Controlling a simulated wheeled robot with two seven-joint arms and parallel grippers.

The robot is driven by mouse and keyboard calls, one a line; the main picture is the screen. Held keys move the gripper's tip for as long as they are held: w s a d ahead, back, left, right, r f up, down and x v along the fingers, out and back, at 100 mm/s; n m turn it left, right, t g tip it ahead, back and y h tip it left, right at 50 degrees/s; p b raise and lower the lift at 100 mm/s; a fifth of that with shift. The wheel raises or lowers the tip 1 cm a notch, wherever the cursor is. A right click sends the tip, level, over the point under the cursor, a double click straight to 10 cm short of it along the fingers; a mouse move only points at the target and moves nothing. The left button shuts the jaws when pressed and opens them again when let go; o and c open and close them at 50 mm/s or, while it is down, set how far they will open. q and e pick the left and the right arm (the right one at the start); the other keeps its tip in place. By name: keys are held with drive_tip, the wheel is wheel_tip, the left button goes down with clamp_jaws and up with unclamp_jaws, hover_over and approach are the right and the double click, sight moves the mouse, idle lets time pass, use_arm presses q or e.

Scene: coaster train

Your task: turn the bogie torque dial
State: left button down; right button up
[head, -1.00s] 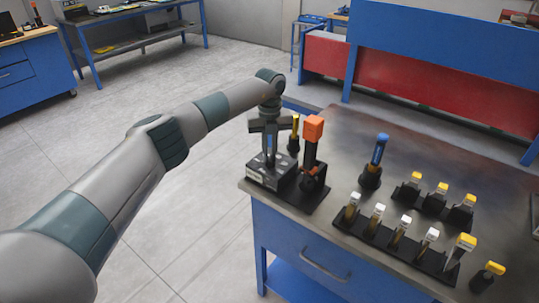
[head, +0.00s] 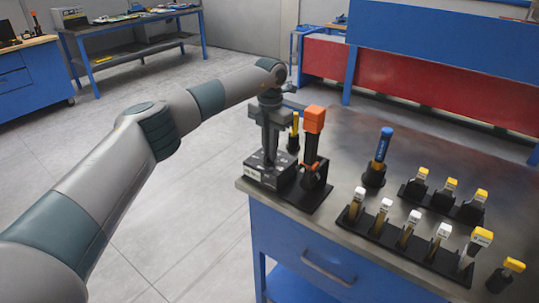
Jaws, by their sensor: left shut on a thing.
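The bogie torque dial unit, a dark box with pale markings (head: 262,177), stands at the front left corner of the dark-topped workbench (head: 330,222). My left gripper (head: 270,157) points down from above onto the top of this box and is shut on the dial there. The dial itself is mostly hidden by the fingers, so I cannot tell how far it is turned. My right gripper is not in view.
An orange-topped tool (head: 314,121) stands upright in a black holder right beside my left gripper, with a yellow-handled tool (head: 294,126) behind. A blue-handled tool (head: 382,146) and racks of white- and yellow-capped pieces (head: 410,234) stand to the right.

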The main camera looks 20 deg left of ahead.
use_arm(q)
drive_tip(key=m+b, duration=0.1)
drive_tip(key=m, duration=0.4)
drive_tip(key=shift+d+m+b, duration=0.15)
drive_tip(key=shift+m+b, duration=0.15)
drive_tip(key=shift+b, duration=0.1)
drive_tip(key=m, duration=0.3)
drive_tip(key=shift+s, duration=0.15)
drive_tip(key=shift+m+b, duration=0.3)
drive_tip(key=shift+m, duration=0.1)
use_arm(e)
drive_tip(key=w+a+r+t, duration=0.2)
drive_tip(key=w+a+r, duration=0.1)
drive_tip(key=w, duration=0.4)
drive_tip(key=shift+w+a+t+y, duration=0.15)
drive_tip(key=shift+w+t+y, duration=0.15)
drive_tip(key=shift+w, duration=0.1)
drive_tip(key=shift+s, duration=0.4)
use_arm(q)
drive_tip(key=c, duration=1.8)
unclamp_jaws()
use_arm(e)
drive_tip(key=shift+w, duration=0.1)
